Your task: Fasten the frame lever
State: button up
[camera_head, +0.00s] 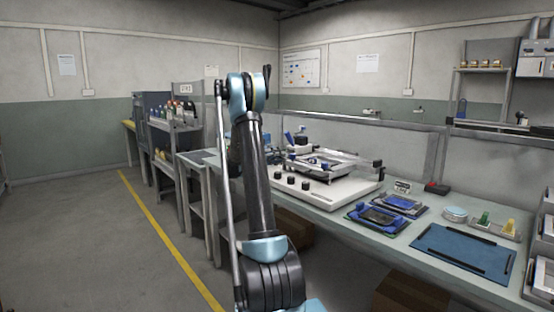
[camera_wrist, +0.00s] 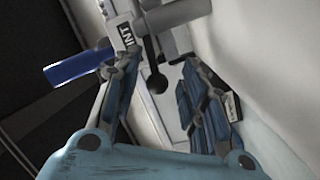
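A white bench machine (camera_head: 330,190) with a flat frame (camera_head: 325,163) on it stands on the bench right of my arm in the head view. A small blue handle (camera_head: 288,137) sticks up at the frame's left end. In the wrist view, a lever with a blue grip (camera_wrist: 72,68) and a grey shaft with a lettered label (camera_wrist: 122,37) crosses the upper left. My gripper (camera_wrist: 158,72) is open, with its two blue-padded fingers apart. The lever lies just beyond the left finger; I cannot tell whether they touch. My arm hides the gripper in the head view.
Several black knobs (camera_head: 291,181) stand on the machine's front. The floor left of the bench is clear.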

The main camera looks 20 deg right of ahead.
jog(key=s+a, duration=0.1)
jog(key=a, duration=1.1)
jog(key=shift+s, duration=0.3)
jog(key=shift+s, duration=0.1)
jog(key=shift+s+d+r, duration=0.15)
jog(key=shift+s, duration=0.15)
jog(key=s+a+f+n+y, duration=0.2)
jog(key=s+y, duration=0.7)
jog(key=s, duration=1.6)
jog(key=s+a+f+n+y, duration=0.1)
jog(key=s+a+f+y, duration=0.2)
jog(key=s, duration=0.5)
jog(key=s+a+f+n+y, duration=0.1)
jog(key=s+a+f+y, duration=0.2)
jog(key=s+a+f, duration=0.3)
jog(key=s+a+f+n+y, duration=0.1)
jog(key=s+a+f, duration=0.4)
jog(key=s, duration=0.7)
jog(key=shift+a+y, duration=0.45)
jog(key=shift+y, duration=0.45)
